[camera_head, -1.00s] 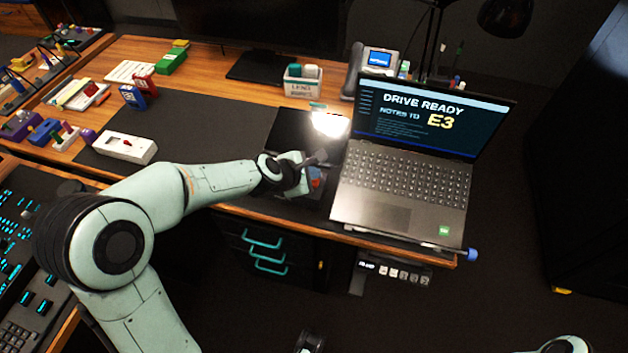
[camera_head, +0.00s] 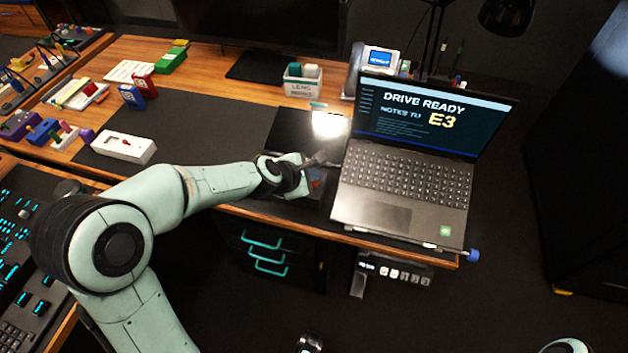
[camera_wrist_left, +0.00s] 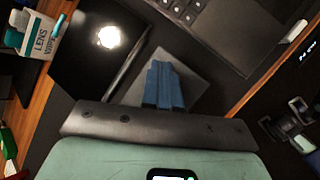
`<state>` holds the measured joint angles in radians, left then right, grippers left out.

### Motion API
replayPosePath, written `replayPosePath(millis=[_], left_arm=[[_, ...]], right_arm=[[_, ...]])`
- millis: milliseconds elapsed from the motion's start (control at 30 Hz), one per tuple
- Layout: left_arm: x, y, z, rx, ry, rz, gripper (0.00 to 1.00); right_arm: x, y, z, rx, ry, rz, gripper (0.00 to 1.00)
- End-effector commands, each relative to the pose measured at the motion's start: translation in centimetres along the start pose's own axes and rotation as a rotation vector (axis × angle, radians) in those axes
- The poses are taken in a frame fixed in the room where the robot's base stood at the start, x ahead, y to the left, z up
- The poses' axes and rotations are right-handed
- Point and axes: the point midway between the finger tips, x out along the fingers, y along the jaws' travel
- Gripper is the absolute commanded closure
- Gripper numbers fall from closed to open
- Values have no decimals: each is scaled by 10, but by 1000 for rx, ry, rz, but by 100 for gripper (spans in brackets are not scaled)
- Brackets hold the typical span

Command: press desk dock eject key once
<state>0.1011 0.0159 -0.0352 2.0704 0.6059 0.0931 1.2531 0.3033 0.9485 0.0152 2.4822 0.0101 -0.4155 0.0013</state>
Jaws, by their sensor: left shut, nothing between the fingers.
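My left gripper (camera_head: 322,159) is over the desk, just left of the laptop. Its blue fingers (camera_wrist_left: 162,85) are shut together with nothing between them. A small box with blue and red patches (camera_head: 315,182) lies under the gripper and is mostly hidden by it; I take it to be the desk dock. A plain grey slab (camera_wrist_left: 195,72) shows behind the fingers in the left wrist view; I cannot tell whether it is the same box. No eject key label is readable, and I cannot tell whether the fingertips touch anything.
The open laptop (camera_head: 405,185) reads "DRIVE READY NOTES TO E3". A dark glossy pad (camera_head: 300,130) with a bright reflection lies beyond the gripper. A lens wipes box (camera_head: 303,82) and a phone (camera_head: 375,65) stand behind. A panel with several keys (camera_head: 392,272) hangs under the desk edge.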

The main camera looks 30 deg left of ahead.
Motion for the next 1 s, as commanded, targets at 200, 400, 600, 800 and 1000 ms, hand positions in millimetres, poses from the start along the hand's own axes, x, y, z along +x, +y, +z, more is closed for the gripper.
replayPosePath(millis=[200, 400, 600, 800, 1000], left_arm=[[2, -1, -1, 0, 0, 0, 100], [3, -2, -2, -1, 0, 0, 100], [5, -4, -4, -1, 0, 0, 100], [6, -4, -4, -1, 0, 0, 100], [6, -4, -4, -1, 0, -1, 100]], right_arm=[[2, 1, 0, 0, -1, 0, 57], [5, 2, 0, 1, -2, 1, 57], [7, 2, 0, 1, -2, 1, 57], [8, 3, 0, 1, -3, 1, 57], [8, 3, 0, 1, -2, 1, 57]])
